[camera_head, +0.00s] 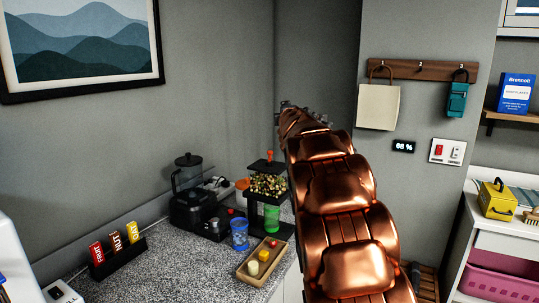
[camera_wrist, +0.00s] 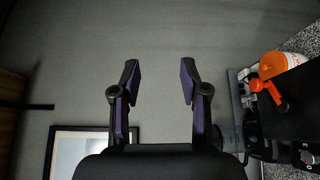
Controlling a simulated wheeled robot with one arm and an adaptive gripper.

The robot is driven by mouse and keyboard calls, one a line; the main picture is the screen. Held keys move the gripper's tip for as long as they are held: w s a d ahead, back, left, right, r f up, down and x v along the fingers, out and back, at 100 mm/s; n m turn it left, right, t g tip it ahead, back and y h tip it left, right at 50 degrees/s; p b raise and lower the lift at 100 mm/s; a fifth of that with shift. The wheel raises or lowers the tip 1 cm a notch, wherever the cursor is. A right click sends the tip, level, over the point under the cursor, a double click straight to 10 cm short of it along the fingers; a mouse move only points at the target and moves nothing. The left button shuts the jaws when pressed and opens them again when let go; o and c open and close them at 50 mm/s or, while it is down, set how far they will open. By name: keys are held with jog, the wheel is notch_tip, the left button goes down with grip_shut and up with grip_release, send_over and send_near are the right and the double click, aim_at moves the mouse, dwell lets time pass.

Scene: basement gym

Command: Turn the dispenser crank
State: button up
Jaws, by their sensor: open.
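The dispenser (camera_head: 268,185) stands on the speckled counter, a black frame with a clear hopper of mixed pieces. An orange crank (camera_head: 269,155) sits on its black top; it also shows in the wrist view (camera_wrist: 268,88) at the right, over the dark top plate. A green cup (camera_head: 272,217) stands under the hopper. My gripper (camera_wrist: 158,80) is open and empty, its two fingers apart with only grey wall between them. The crank lies to the right of the fingers in the wrist view, not touched. In the head view my arm hides most of the gripper.
Labelled boxes (camera_head: 115,243) sit at the left. A tote bag (camera_head: 379,106) hangs on the right wall.

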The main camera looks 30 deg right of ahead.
jog(key=w+d+r+n+t+y+b, duration=0.15)
jog(key=w+n+t+y, duration=0.45)
jog(key=n, duration=0.7)
jog(key=s+f+n+g+y, duration=0.2)
jog(key=f+n+y, duration=0.1)
jog(key=f+n, duration=0.2)
jog(key=s+f+n+g+y, duration=0.1)
jog(key=f+n+g+y, duration=0.1)
jog(key=f+n+y, duration=0.2)
jog(key=s+d+f+n+g+y+b, duration=0.1)
jog(key=s+f+n+g+y, duration=0.1)
jog(key=f+n+y, duration=0.2)
jog(key=shift+s+f+n, duration=0.15)
jog(key=shift+f+n, duration=0.55)
jog(key=shift+f, duration=0.05)
jog(key=shift+s+f+n, duration=0.15)
jog(key=shift+f+n, duration=0.55)
jog(key=shift+a+f, duration=0.1)
jog(key=shift+w+a+g+y, duration=0.25)
jog(key=shift+g+y, duration=0.05)
jog(key=shift+p+x, duration=2.05)
jog(key=shift+x, duration=1.4)
jog(key=shift+d, duration=0.1)
grip_shut()
